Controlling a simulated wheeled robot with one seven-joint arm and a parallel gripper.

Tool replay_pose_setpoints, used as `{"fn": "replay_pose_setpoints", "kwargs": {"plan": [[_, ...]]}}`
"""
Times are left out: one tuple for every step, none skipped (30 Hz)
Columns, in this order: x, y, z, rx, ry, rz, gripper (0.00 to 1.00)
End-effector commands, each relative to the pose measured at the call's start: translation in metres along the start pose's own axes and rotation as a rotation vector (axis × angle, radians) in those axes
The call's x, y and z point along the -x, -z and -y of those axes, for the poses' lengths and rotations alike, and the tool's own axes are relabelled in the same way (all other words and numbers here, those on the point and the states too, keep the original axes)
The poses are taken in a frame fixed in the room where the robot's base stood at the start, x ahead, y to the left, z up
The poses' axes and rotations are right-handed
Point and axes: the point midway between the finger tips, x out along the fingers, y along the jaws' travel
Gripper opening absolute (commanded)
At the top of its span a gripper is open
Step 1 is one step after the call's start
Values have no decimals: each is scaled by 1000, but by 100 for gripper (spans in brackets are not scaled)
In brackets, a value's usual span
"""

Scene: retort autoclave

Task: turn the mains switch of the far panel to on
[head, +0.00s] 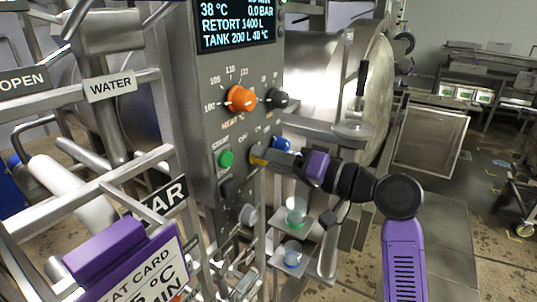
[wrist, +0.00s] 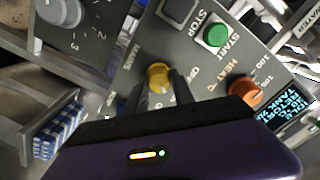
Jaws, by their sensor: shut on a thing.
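The grey control panel (head: 207,120) stands left of my gripper in the head view. A yellow knob (wrist: 158,76) on it, by small lettering that seems to read MAINS, OFF and ON, shows between my fingers in the wrist view. My gripper (wrist: 160,88) is shut on this knob, one finger on each side. In the head view my gripper (head: 263,155) reaches the panel from the right and hides most of the knob. I cannot tell which mark the knob points to.
A green START button (head: 226,159) and an orange heat knob (head: 240,98) sit close by on the panel. A blue knob (head: 281,143) is just behind my fingers. Rails and a purple card holder (head: 105,250) fill the left. Small shelves with cups (head: 296,210) are below my gripper.

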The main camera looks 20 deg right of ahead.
Motion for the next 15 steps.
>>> {"fn": "replay_pose_setpoints", "kwargs": {"plan": [[1,0,-1,-4,-1,-2,0],[1,0,-1,-4,-1,-2,0],[1,0,-1,-4,-1,-2,0],[1,0,-1,-4,-1,-2,0],[1,0,-1,-4,-1,-2,0],[1,0,-1,-4,-1,-2,0],[1,0,-1,-3,-1,-2,0],[1,0,-1,-3,-1,-2,0],[1,0,-1,-3,-1,-2,0],[1,0,-1,-3,-1,-2,36],[1,0,-1,-3,-1,-2,42],[1,0,-1,-3,-1,-1,49],[1,0,-1,-3,-1,-1,52],[0,0,-1,-2,-1,-1,52],[0,0,-1,-2,-1,-1,52]]}}
